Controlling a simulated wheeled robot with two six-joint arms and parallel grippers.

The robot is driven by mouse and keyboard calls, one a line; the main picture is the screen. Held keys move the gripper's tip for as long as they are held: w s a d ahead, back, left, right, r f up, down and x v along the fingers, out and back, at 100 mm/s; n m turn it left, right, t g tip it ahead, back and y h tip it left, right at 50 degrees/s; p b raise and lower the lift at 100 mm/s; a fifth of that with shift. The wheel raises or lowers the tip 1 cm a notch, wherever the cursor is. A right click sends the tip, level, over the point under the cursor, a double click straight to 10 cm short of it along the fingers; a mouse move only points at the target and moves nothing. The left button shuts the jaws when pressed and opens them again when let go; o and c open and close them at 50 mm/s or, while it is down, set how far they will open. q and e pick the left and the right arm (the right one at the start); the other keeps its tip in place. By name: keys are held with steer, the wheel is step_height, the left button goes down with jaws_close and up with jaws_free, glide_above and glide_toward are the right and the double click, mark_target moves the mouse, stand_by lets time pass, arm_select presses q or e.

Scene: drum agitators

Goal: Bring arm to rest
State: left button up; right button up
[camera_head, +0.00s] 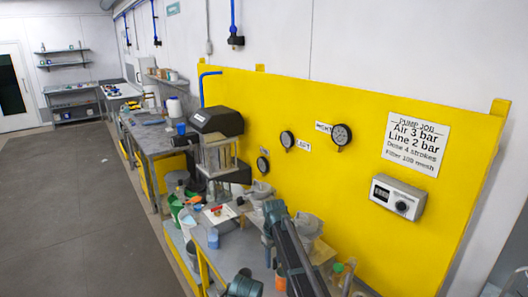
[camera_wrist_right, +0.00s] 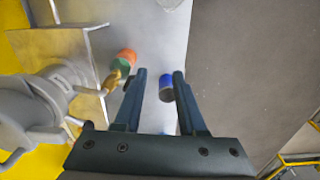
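My right arm reaches in from the bottom of the head view, over the front of the bench, with its gripper (camera_head: 274,210) near the grey pump castings. In the right wrist view the gripper (camera_wrist_right: 159,76) has its two dark fingers apart. Nothing is clasped between them. A blue cylinder (camera_wrist_right: 166,90) shows in the gap, seemingly on the bench beyond the fingers. My left gripper does not show.
A grey casting (camera_wrist_right: 42,105) and an orange and green bottle (camera_wrist_right: 123,65) are left of the fingers. The yellow panel (camera_head: 380,225) stands behind the bench with gauges and a control box (camera_head: 398,197). A black-topped machine (camera_head: 216,122) stands further along. Open floor (camera_head: 85,200) is left.

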arm_select(q)
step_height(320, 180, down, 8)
steer(key=b, duration=0.6)
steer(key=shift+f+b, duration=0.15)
steer(key=shift+b, duration=0.25)
arm_select(e)
steer(key=s+d+f+m, duration=0.1)
steer(key=s+f, duration=0.3)
steer(key=s, duration=1.1)
steer(key=s+d+f+m+h, duration=0.1)
steer(key=s+f, duration=0.3)
steer(key=s, duration=1.2)
steer(key=shift+s+m, duration=0.3)
arm_select(q)
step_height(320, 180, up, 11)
steer(key=p, duration=1)
steer(key=shift+p, duration=0.4)
arm_select(e)
step_height(320, 180, up, 11)
steer(key=n+y, duration=0.1)
steer(key=n, duration=0.2)
glide_above(275, 269)
steer(key=shift+w+f, duration=0.2)
steer(key=shift+w, duration=0.25)
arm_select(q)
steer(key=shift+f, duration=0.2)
arm_select(e)
steer(key=shift+f, duration=0.1)
